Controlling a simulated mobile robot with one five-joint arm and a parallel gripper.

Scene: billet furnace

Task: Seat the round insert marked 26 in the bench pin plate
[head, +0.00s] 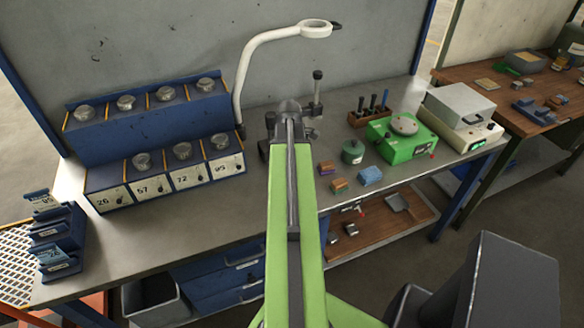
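A blue two-tier rack (150,140) stands at the back left of the bench. Its front tier has bays labelled 26 (108,200), 57, 72 and 95. Round metal knobbed pieces stand above 57 (142,161), 72 and 95; the top above 26 looks bare. Several more stand on the upper tier. I cannot pick out the insert marked 26 or the pin plate for certain. My green arm reaches over the bench middle, and its dark end (289,112) is near the back edge. The gripper's fingers cannot be made out, nor whether they hold anything.
A white ring lamp (262,50) rises behind the bench. A dark-knobbed post (317,85) stands right of my arm's end. A green device (403,132), a green canister (353,152) and small blocks (370,176) lie to the right. Blue card holders (58,240) stand at the left end.

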